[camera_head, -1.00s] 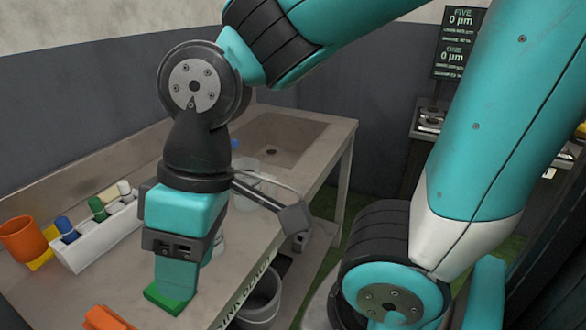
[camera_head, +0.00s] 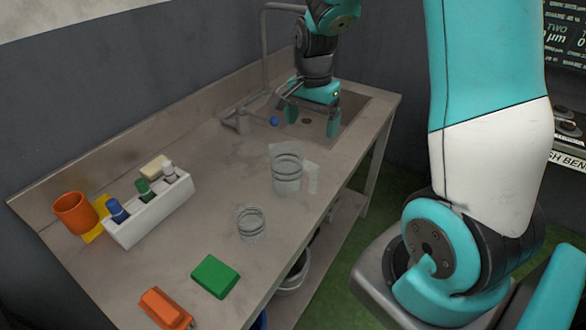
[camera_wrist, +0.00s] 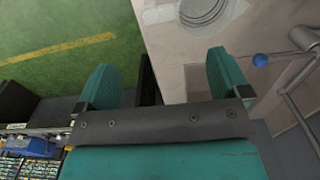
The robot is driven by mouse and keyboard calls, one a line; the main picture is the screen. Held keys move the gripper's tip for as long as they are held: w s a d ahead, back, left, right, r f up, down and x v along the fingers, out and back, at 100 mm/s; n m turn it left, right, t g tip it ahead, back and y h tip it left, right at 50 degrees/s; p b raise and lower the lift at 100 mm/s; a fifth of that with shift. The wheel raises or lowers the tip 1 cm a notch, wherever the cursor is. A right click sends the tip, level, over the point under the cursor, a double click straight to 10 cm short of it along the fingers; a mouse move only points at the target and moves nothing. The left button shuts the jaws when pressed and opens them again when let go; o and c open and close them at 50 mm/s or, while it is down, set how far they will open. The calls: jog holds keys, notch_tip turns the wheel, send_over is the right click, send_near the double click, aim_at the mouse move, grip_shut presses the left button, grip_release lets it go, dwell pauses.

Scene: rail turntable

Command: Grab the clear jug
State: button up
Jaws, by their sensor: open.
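The clear jug (camera_head: 287,172) stands upright on the bench, with its handle on the right side in the head view. In the wrist view part of the jug (camera_wrist: 204,12) shows at the top edge, ahead of the fingers and cut off by the frame. My gripper (camera_head: 313,122) is at the far end of the bench, over the sink area, behind the jug and apart from it. Its two teal fingers are spread wide with nothing between them, as the wrist view also shows (camera_wrist: 162,82).
A clear ringed cup (camera_head: 251,223) stands nearer than the jug. A green block (camera_head: 215,276), an orange block (camera_head: 165,309), a white caddy with bottles (camera_head: 152,218) and an orange cup (camera_head: 75,212) are on the bench. A faucet pipe with a blue knob (camera_head: 274,121) is beside my gripper.

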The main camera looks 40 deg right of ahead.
aim_at(308, 163)
notch_tip(308, 163, down, 9)
jog(key=shift+a+f+p, duration=0.1)
jog(key=shift+p, duration=0.5)
jog(key=shift+w+f+p, duration=0.1)
jog(key=shift+f+p, duration=0.8)
jog(key=shift+f, duration=1.7)
jog(key=c, duration=1)
